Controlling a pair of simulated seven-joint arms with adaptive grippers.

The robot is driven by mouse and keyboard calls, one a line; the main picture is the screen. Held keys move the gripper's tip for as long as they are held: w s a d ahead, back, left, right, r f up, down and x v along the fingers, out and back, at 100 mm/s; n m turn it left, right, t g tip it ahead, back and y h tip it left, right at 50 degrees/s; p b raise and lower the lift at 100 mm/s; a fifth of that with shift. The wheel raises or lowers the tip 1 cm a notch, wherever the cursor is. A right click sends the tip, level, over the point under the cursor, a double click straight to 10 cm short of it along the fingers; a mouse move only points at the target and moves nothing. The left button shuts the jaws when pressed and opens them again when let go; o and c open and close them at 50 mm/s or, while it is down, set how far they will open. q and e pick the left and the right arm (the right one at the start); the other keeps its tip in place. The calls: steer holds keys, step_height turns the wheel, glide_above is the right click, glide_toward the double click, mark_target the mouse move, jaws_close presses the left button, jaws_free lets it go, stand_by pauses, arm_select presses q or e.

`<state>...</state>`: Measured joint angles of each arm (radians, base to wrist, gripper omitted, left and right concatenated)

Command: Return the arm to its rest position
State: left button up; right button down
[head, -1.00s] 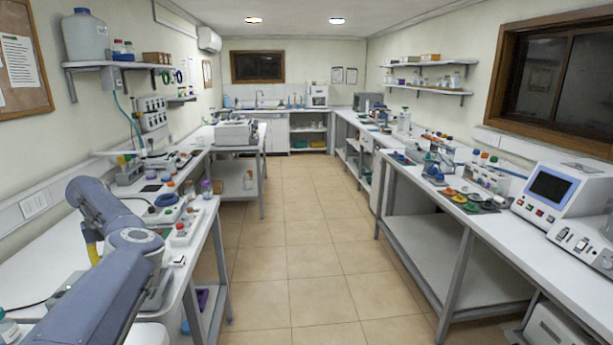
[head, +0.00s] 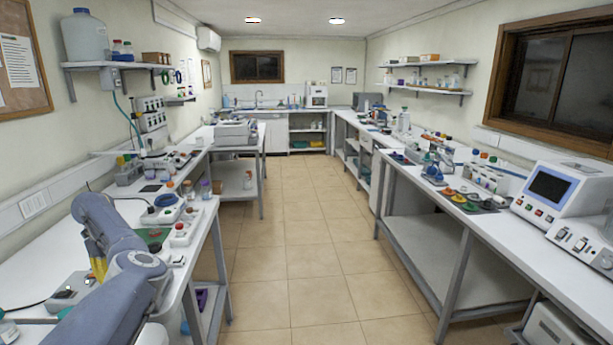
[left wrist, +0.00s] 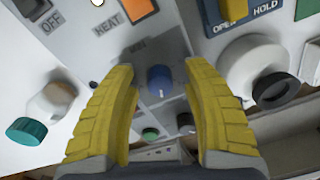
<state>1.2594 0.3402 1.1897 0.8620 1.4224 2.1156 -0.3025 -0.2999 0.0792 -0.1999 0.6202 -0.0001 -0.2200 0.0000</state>
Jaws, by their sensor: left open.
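My left arm comes in from the lower left of the head view, bent over the left bench (head: 40,250). My left gripper (head: 97,262), with yellow fingers, points down near the bench and is partly hidden by my arm. In the left wrist view my left gripper (left wrist: 160,68) is open, with its fingers spread and nothing held between them. My right gripper is not in view.
A teal-capped bottle (left wrist: 45,112) shows left of the fingers in the wrist view. A small grey device (head: 68,288) lies beside my arm on the left bench. The floor aisle (head: 290,240) is clear.

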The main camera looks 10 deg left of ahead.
arm_select(q)
steer(key=n, duration=0.5)
steer(key=shift+r, duration=1.2)
